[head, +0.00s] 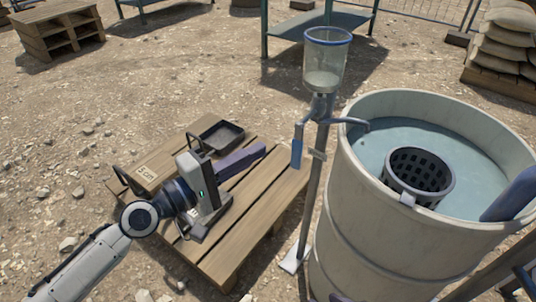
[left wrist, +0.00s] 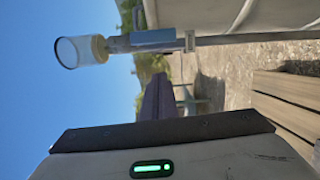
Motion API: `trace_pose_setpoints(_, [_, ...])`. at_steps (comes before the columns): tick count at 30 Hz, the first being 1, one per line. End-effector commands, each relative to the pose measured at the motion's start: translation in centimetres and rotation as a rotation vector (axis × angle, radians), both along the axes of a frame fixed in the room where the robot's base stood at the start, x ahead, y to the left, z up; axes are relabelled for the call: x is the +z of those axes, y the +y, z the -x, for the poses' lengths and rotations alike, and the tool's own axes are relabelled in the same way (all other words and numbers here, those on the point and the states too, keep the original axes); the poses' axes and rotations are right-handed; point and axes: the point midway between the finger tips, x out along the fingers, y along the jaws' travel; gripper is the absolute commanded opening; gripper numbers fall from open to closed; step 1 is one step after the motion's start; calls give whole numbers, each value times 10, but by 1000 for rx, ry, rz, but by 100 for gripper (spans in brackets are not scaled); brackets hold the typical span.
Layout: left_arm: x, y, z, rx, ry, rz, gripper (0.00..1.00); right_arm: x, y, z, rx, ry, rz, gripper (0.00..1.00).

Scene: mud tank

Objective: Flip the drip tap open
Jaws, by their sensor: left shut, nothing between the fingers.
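The drip tap sits under a clear cup (head: 325,62) on a thin metal stand (head: 311,190). Its blue lever (head: 297,153) hangs straight down on the left of the stand, and a curved spout (head: 356,123) reaches over the tank rim. My left gripper (head: 260,151) is shut and empty, its purple fingers pointing right toward the lever, with a gap between. In the left wrist view the picture is turned sideways: the blue lever (left wrist: 153,38) and cup (left wrist: 80,51) lie beyond the purple fingertips (left wrist: 158,82).
A large pale tank (head: 365,215) of water holds a black mesh basket (head: 418,173) at its rim. A dark blue piece (head: 510,196) crosses the tank's right rim.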

Motion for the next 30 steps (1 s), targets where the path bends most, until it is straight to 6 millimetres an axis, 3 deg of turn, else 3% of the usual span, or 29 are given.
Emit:
trace_pose_setpoints(6, [-3, 36, 36, 1, 4, -2, 0, 1, 7, -2, 11, -13, -27, 31])
trace_pose_setpoints(12, [-1, 53, 52, 2, 0, 0, 0, 9, 13, -5, 10, -40, -66, 31])
trace_pose_setpoints(30, [2, 57, 56, 2, -1, 1, 0, 14, 15, -5, 10, -49, -77, 31])
